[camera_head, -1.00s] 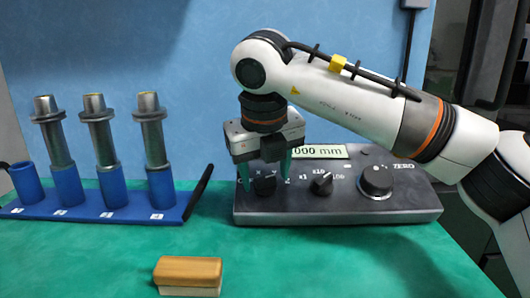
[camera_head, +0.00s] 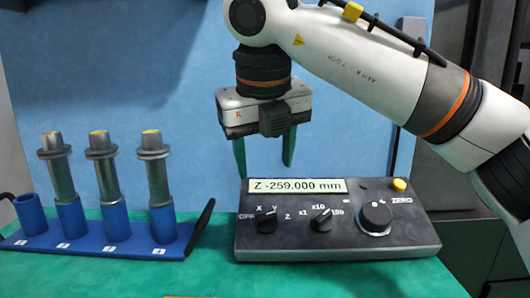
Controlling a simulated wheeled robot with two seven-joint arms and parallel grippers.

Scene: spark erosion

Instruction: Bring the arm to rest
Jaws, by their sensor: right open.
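My right gripper (camera_head: 265,158) hangs from the arm that comes in from the right. Its two green fingers point down, apart, with nothing between them. It is above and behind the top edge of the dark control box (camera_head: 335,240), clear of its knobs. The box display (camera_head: 297,186) reads "Z -259.000 mm". The axis knob (camera_head: 266,220), the step knob (camera_head: 320,220) and the large dial (camera_head: 376,217) are all uncovered. My left gripper does not show.
A blue rack (camera_head: 95,247) at the left holds three metal tool holders (camera_head: 156,180) upright in blue sockets; its leftmost socket (camera_head: 29,213) is empty. A blue panel (camera_head: 150,80) stands behind.

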